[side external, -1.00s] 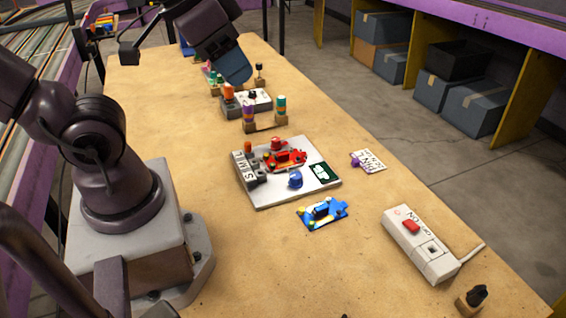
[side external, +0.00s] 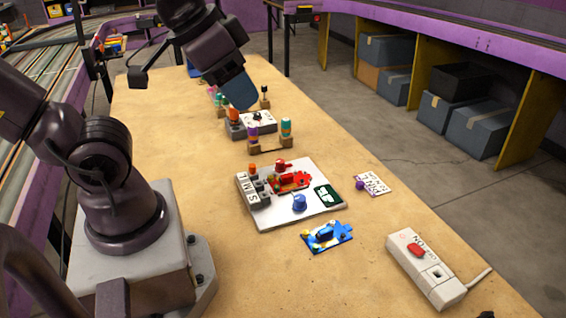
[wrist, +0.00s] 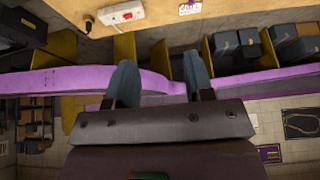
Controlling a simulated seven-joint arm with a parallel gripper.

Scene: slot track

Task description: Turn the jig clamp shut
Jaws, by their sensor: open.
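A white jig board (side external: 275,218) lies on the table in the side view. It has a red car-shaped piece (side external: 292,181) on it, a small red knob (side external: 281,166) behind that piece, a blue knob (side external: 299,203) at its front, and a grey block marked S M L at its left. I cannot tell which knob is the clamp. My gripper (side external: 246,103) is high above the far part of the table, away from the jig. In the wrist view its two blue fingers (wrist: 164,90) stand apart with nothing between them.
A white switch box (side external: 427,268) with a red button is at the front right. A card (side external: 371,183) lies right of the jig. Posts and another block (side external: 258,122) stand behind it.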

